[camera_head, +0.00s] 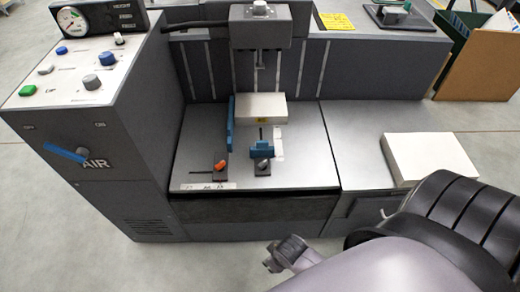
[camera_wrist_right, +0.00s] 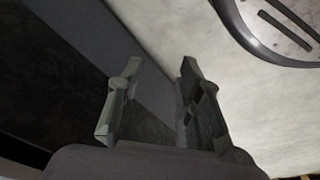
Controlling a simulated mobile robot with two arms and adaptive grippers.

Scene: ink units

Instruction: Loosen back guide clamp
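On the grey metal bed of the machine, a blue guide block (camera_head: 261,149) stands in front of a white paper stack (camera_head: 262,107), with a grey-and-black knob (camera_head: 262,163) just in front of it. A tall blue side guide (camera_head: 231,124) stands along the stack's left side, with an orange-handled clamp (camera_head: 219,166) in front of it. No label shows which clamp is the back guide's. My right gripper (camera_head: 284,253) is low in front of the machine, well apart from both clamps. In the right wrist view its two fingers (camera_wrist_right: 160,70) are apart and empty. My left gripper is out of view.
A control panel with knobs (camera_head: 85,75) and a blue AIR lever (camera_head: 66,153) is at left. A feed head (camera_head: 260,27) overhangs the stack. Another paper stack (camera_head: 430,158) lies on the right side table. Floor in front is clear.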

